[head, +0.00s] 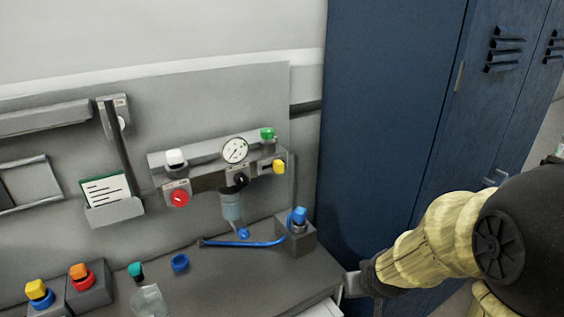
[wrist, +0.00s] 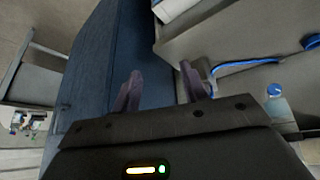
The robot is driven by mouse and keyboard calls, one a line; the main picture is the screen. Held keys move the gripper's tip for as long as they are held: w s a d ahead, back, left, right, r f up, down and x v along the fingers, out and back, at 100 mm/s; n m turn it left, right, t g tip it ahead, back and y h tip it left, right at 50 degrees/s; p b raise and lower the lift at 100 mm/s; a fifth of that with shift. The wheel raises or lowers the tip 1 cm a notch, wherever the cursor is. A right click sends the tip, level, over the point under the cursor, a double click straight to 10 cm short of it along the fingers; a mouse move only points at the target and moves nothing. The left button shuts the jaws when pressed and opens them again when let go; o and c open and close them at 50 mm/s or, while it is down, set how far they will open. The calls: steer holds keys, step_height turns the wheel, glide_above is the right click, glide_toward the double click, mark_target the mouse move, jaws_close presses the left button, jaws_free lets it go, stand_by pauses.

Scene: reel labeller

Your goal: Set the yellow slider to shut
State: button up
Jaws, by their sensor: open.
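The yellow slider (head: 279,166) is a small yellow knob at the right end of the grey valve panel (head: 210,178) on the wall. Its exact setting is too small to read. My gripper (head: 354,284) is low and to the right of the panel, near the bench's right edge and apart from the slider. In the wrist view my gripper (wrist: 160,84) is open, with nothing between its two fingers. The slider does not show in the wrist view.
Beside the slider are a gauge (head: 235,150), a green knob (head: 267,134) and a red knob (head: 180,198). A blue hose (head: 245,243) and a block with a blue knob (head: 298,217) lie below. Blue lockers (head: 385,100) stand right.

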mark_target(281, 165)
steer(key=w+a+r+n+t+y+p, duration=0.5)
steer(key=w+a+r+t+y, duration=0.4)
steer(key=w+r, duration=0.5)
steer(key=shift+w+a+y, duration=0.4)
steer(key=shift+w+a, duration=0.05)
steer(key=shift+a, duration=0.35)
steer(key=p+x, duration=0.3)
steer(key=x, duration=0.5)
steer(key=p+x, duration=0.4)
steer(key=x, duration=0.4)
steer(key=shift+w+a+r, duration=0.2)
steer(key=shift+w, duration=0.05)
steer(key=shift+w+a+f, duration=0.1)
steer(key=shift+w+a, duration=0.1)
steer(key=shift+w, duration=0.15)
steer(key=shift+c, duration=0.2)
jaws_close()
